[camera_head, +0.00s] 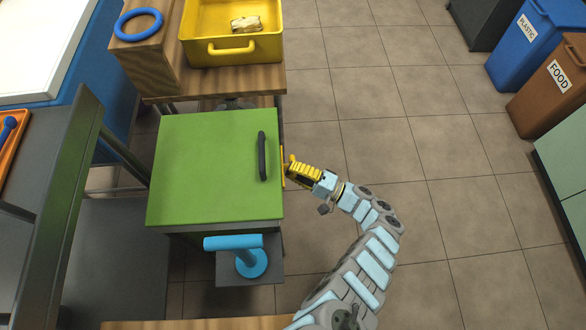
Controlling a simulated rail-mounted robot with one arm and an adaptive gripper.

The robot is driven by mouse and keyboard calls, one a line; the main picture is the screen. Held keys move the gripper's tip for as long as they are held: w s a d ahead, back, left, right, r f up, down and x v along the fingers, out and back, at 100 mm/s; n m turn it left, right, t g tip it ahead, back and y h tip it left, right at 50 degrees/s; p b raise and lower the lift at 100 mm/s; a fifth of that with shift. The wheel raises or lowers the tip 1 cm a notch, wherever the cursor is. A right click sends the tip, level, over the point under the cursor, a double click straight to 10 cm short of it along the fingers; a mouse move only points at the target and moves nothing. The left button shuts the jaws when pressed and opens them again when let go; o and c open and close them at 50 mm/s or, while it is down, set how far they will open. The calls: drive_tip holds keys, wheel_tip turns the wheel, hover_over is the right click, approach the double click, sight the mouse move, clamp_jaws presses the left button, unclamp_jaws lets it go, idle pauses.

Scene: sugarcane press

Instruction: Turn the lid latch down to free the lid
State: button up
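The green lid (208,165) lies closed on top of the press, with a dark curved handle (262,156) near its right edge. A narrow yellow strip, which looks like the lid latch (283,162), shows upright along the right side of the lid. My gripper (289,167), with yellow ribbed fingers, comes in from the right with its tips right at this latch. I cannot tell from above whether the fingers touch it or are open or shut. The latch's lower part is hidden by the lid edge and my fingers.
A blue T-shaped part (251,261) stands on a dark ledge (225,268) in front of the press. Behind are a yellow bin (200,48) and a blue ring (138,25) on wooden blocks. Tiled floor (450,210) to the right is free up to the bins (525,60).

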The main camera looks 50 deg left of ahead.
drive_tip(key=o, duration=0.4)
drive_tip(key=shift+a, duration=0.1)
drive_tip(key=shift+r+m, duration=0.15)
drive_tip(key=shift+m, duration=0.65)
